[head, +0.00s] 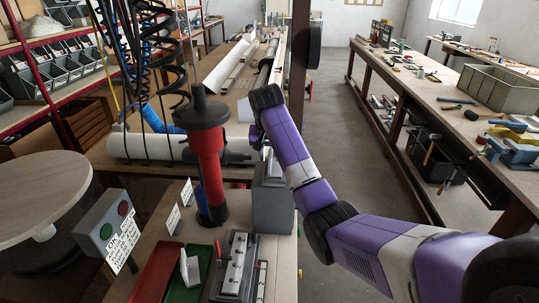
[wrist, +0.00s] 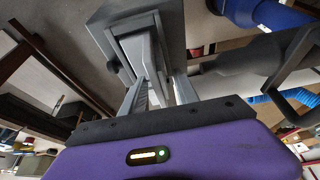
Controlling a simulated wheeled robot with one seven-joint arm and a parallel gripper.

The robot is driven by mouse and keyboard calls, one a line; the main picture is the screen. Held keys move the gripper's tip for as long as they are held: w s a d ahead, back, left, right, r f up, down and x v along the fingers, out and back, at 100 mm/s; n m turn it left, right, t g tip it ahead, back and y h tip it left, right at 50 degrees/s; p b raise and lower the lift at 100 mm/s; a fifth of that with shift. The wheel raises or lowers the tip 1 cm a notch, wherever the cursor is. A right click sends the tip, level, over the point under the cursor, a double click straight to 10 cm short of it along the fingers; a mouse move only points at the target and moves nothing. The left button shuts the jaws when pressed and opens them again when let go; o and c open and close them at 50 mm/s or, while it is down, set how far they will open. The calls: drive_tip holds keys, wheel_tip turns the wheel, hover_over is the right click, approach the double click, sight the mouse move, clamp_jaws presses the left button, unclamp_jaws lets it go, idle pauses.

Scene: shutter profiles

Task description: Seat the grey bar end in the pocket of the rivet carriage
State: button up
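In the head view the grey holder (head: 273,207) stands at the bench's right edge, right of a red and black upright tool (head: 209,158). The bar end there (head: 268,165) is partly hidden by my arm.
A green tray (head: 184,292) with a pale piece (head: 190,266), a red tray (head: 158,271) and a metal fixture (head: 237,266) lie at the front. A button box (head: 108,229) is at left. Coiled hoses (head: 160,50) hang behind the tool. The right aisle is open floor.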

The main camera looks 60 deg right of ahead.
drive_tip(key=b+v, duration=0.1)
drive_tip(key=v, duration=0.4)
drive_tip(key=shift+w+r, duration=0.15)
drive_tip(key=shift+r, duration=0.2)
drive_tip(key=shift+w+a+r, duration=0.1)
drive_tip(key=shift+r, duration=0.5)
drive_tip(key=shift+a+r+p, duration=0.15)
drive_tip(key=shift+r+p, duration=0.1)
drive_tip(key=shift+p, duration=0.15)
drive_tip(key=shift+s+a, duration=0.25)
drive_tip(key=shift+s, duration=0.1)
drive_tip(key=shift+v, duration=2.3)
drive_tip(key=shift+s+d, duration=0.1)
